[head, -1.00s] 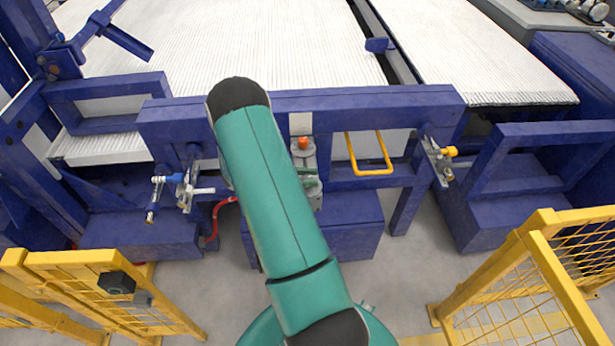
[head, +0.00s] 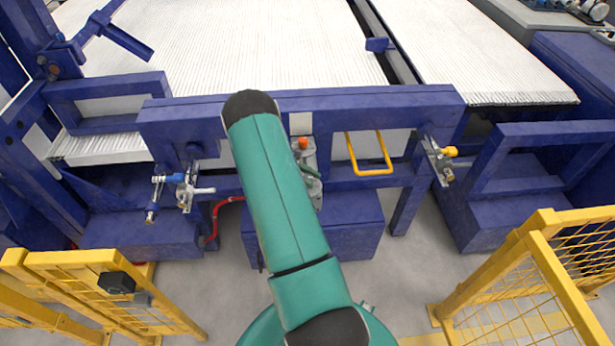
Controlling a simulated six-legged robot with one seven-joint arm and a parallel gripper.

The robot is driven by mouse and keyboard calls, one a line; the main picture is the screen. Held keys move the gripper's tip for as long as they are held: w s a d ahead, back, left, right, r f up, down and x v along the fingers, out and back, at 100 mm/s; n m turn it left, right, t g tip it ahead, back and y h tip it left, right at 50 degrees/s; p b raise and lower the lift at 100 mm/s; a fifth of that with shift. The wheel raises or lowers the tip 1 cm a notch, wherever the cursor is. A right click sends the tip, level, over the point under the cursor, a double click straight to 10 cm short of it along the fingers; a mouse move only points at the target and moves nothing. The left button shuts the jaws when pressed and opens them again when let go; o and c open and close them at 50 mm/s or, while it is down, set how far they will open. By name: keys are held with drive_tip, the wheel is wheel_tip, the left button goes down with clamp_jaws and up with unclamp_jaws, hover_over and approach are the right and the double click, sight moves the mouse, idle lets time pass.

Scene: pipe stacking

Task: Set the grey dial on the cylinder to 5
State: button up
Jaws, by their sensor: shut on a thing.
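A grey fitting with an orange top (head: 303,143) stands at the middle of the blue frame, right of my teal arm. My arm covers its left side. A small dark green part (head: 309,171) slants across the fitting; I cannot tell what it belongs to. I cannot make out the grey dial, its numbers or its setting. My gripper is hidden behind my arm, so neither its jaws nor what they touch shows.
A blue frame (head: 390,98) spans the front of white ribbed beds (head: 240,45). A yellow handle (head: 372,170) and a yellow-capped valve (head: 449,152) are to the right. A blue-handled valve (head: 168,179) and red hose (head: 215,215) are left. Yellow fences (head: 540,245) flank the grey floor.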

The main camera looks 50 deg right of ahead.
drive_tip(key=shift+s+f, duration=0.1)
drive_tip(key=o, duration=1)
drive_tip(key=shift+c, duration=0.2)
drive_tip(key=w, duration=0.7)
drive_tip(key=shift+w+a, duration=0.25)
drive_tip(key=shift+a, duration=0.1)
